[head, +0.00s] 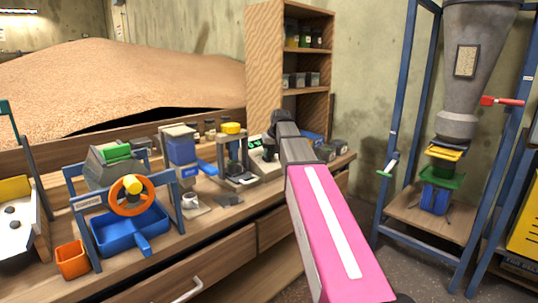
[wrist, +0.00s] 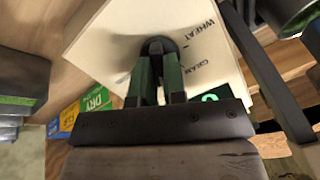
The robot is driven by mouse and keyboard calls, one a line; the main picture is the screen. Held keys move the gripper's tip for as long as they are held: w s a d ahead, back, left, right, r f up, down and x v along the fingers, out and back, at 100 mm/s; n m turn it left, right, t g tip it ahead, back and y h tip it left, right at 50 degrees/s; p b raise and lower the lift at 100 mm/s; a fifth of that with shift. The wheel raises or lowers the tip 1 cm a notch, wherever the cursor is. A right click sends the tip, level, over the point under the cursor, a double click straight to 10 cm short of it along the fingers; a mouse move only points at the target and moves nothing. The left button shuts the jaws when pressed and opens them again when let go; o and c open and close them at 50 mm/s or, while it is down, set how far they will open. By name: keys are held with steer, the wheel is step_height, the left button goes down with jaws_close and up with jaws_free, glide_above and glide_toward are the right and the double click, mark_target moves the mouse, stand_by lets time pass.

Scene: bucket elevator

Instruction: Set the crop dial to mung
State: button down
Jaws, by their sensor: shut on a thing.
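The crop dial is a dark round knob (wrist: 158,40) on the cream face of a meter box (wrist: 105,35) in the wrist view. The words WHEAT and GRAM are printed to the right of the knob. I cannot see a mung label or tell where the knob points. My gripper (wrist: 160,54) is shut on the knob, with its two green fingers on either side. A green display on the box is mostly hidden behind my gripper. In the head view the meter box (head: 264,168) stands on the bench, and my arm hides its dial.
Green DRY, yellow and blue cards (wrist: 68,117) lie left of the box in the wrist view. A press-like stand with a yellow top (head: 232,128) is close to its left in the head view. A wooden shelf (head: 264,60) rises behind.

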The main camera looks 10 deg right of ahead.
stand_by(0.3)
steer(key=c, duration=1.2)
jaws_free()
steer(key=v, duration=1)
steer(key=shift+r, duration=0.4)
steer(key=shift+s, duration=0.1)
